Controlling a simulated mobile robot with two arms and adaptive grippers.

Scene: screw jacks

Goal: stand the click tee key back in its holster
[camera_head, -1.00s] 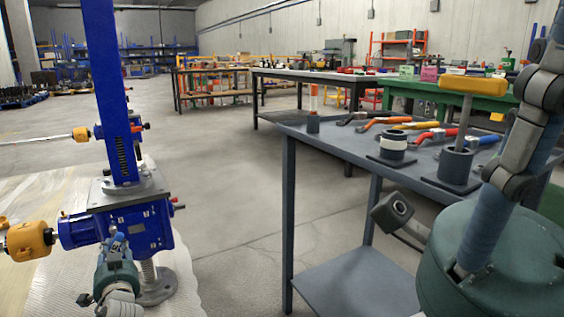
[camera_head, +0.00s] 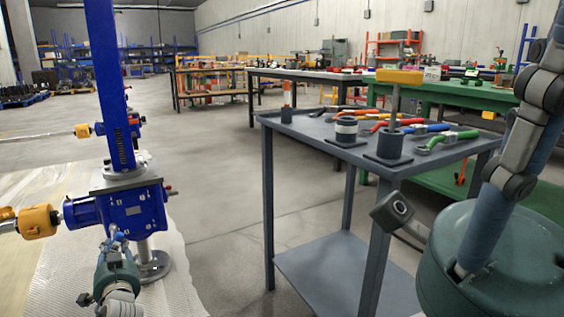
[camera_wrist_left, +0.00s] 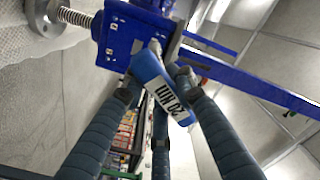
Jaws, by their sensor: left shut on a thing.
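My left gripper (camera_head: 116,248) is at the lower left in the head view, in front of the blue screw jack (camera_head: 135,210). It is shut on a blue handle, which I take for the click tee key (camera_wrist_left: 149,66); its white label reads "20" with a unit. In the left wrist view the key sits between my fingers (camera_wrist_left: 158,88), its upper end overlapping the jack. On the grey cart, a dark cup with a white band (camera_head: 346,128) looks empty. A yellow-handled tee tool (camera_head: 397,77) stands in another dark cup (camera_head: 390,146). Which cup is the holster is unclear.
The grey cart (camera_head: 300,135) also holds a small dark cup (camera_head: 286,115) and several coloured-handled tools. A green bench (camera_head: 450,97) stands behind it. Open floor (camera_head: 222,205) lies between jack and cart.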

